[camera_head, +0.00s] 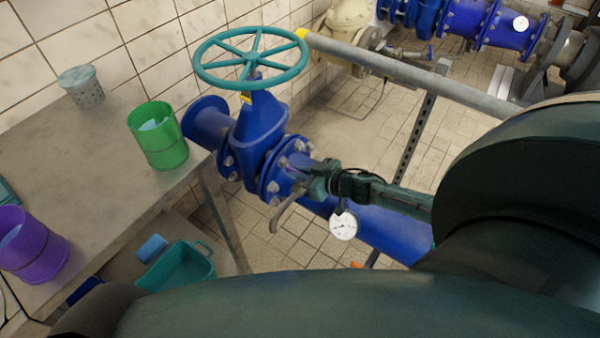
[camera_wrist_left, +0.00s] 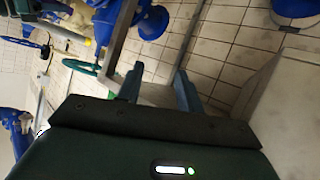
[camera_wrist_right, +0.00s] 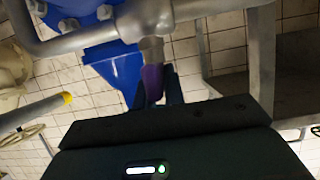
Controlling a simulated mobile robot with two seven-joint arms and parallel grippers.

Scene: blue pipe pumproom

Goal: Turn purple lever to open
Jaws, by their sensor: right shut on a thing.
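The purple lever (camera_wrist_right: 152,83) shows in the right wrist view, below a small grey metal valve body (camera_wrist_right: 150,48). My right gripper (camera_wrist_right: 157,92) has its fingers on either side of the lever and is shut on it. In the head view my right gripper (camera_head: 322,180) is at the blue pipe, beside a bent grey metal tube (camera_head: 288,210); the lever is hidden there. My left gripper (camera_wrist_left: 158,88) has its fingers wide apart with nothing between them; it is not visible in the head view.
A teal handwheel (camera_head: 250,58) tops the blue valve (camera_head: 262,125). A round gauge (camera_head: 343,225) hangs below my right gripper. A grey rail (camera_head: 400,70) runs behind.

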